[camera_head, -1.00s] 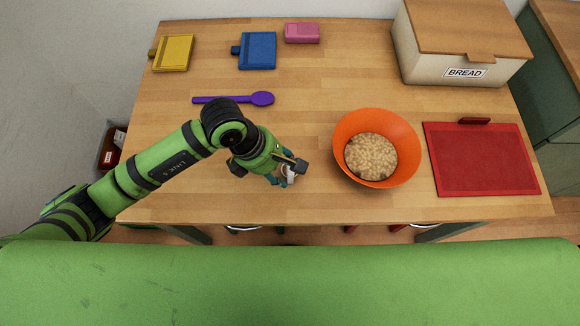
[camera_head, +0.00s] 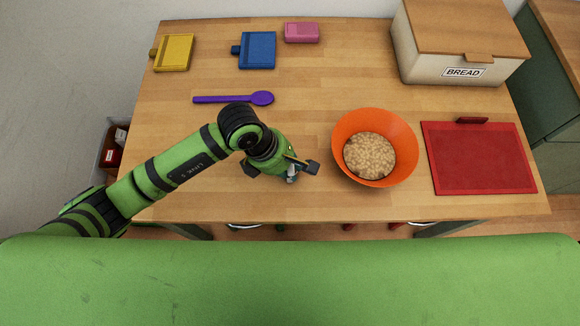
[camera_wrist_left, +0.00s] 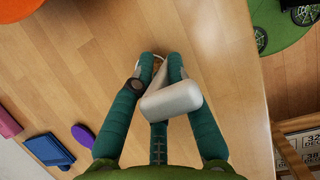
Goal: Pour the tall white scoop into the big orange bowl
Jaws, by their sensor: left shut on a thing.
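The big orange bowl (camera_head: 405,153) stands upright right of centre on the table in the head view, with pale, lumpy food (camera_head: 370,156) inside. My left gripper (camera_head: 300,170) is left of the bowl and apart from it. The tall white scoop (camera_wrist_left: 172,102) sits between its green fingers (camera_wrist_left: 161,66) in the left wrist view, and the gripper is shut on it. Only a small white bit of the scoop (camera_head: 292,174) shows in the head view. What the scoop contains is hidden. My right gripper is not in view.
A purple spoon (camera_head: 235,98) lies behind my left arm. Yellow (camera_head: 174,52), blue (camera_head: 257,50) and pink (camera_head: 302,32) items are at the back. A red board (camera_head: 480,160) lies right of the bowl. A bread box (camera_head: 460,45) stands back right. The table between gripper and bowl is clear.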

